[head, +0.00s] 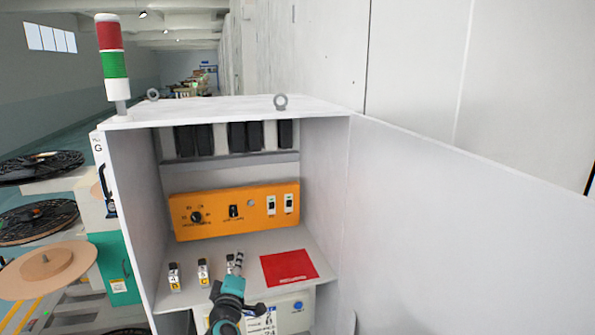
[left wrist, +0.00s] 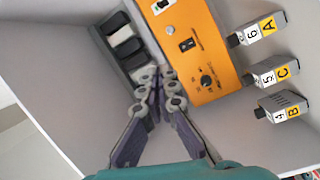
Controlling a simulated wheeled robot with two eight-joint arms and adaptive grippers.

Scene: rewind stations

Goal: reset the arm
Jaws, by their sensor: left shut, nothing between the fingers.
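My left gripper (head: 238,262) reaches into the open cabinet, in front of the shelf. It also shows in the left wrist view (left wrist: 159,82), with its fingers shut together and nothing between them. The block marked 4 B (head: 174,277) and the block marked 5 C (head: 203,271) stand upright on the shelf to its left. The block marked 6 A (left wrist: 258,30) is partly hidden by the gripper in the head view. The orange control panel (head: 222,222) with a rotary knob and switches is behind them. My right gripper is not in view.
A red mat (head: 289,268) lies clear on the shelf, right of my gripper. The cabinet's open door (head: 460,230) fills the right side. A red and green signal tower (head: 113,62) stands on top. Reels (head: 48,268) are at the left.

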